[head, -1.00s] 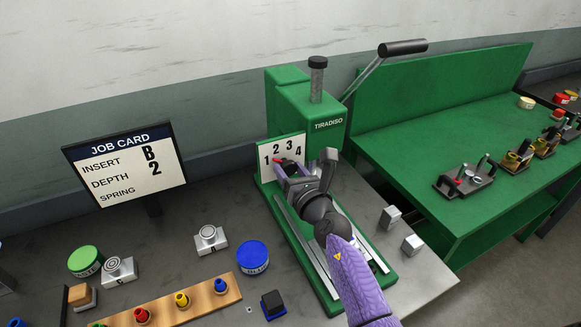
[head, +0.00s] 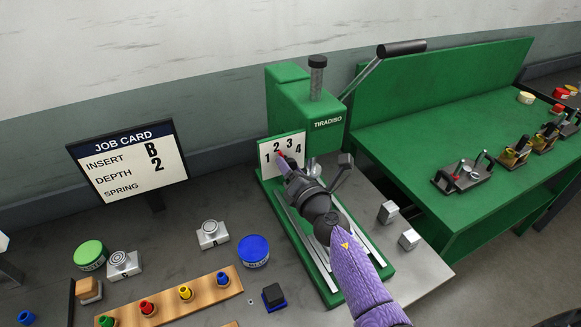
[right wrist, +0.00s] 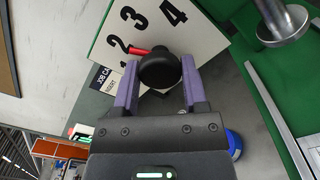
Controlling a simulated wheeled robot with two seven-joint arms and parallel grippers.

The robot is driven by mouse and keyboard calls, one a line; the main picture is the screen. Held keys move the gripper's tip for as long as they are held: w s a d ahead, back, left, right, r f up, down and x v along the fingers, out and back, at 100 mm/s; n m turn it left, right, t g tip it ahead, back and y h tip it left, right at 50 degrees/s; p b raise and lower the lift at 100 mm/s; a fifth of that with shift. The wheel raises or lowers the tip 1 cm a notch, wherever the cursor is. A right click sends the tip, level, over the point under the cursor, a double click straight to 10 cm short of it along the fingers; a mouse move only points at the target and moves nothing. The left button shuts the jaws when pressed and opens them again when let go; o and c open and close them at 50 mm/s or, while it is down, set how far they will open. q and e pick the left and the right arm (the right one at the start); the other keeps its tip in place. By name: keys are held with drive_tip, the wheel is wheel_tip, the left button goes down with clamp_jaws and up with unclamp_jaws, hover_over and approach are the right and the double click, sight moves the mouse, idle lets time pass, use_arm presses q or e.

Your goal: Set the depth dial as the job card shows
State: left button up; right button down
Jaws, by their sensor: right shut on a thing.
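The job card (head: 126,162) stands at the back left and reads insert B, depth 2, with the spring line showing no clear value. The white dial plate (head: 265,148) with numbers 1 to 4 is on the front of the green press (head: 290,100). My right gripper (head: 287,166) is at the dial and hides most of the knob. In the right wrist view, its two fingers (right wrist: 160,80) are shut on the black dial knob (right wrist: 159,70). The knob's red pointer (right wrist: 138,52) points at the 2. My left gripper is not in view.
Blue (head: 253,250) and green (head: 89,254) tins, two metal inserts and a wooden rack (head: 165,305) of coloured pegs lie left of the press. Small metal blocks (head: 408,239) lie right of it. A green bench (head: 440,130) with several fixtures stands farther right.

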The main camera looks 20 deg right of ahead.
idle(0.4)
drive_tip(key=shift+c, duration=0.7)
unclamp_jaws()
drive_tip(key=s+p, duration=0.1)
drive_tip(key=s, duration=0.9)
drive_tip(key=shift+d, duration=0.2)
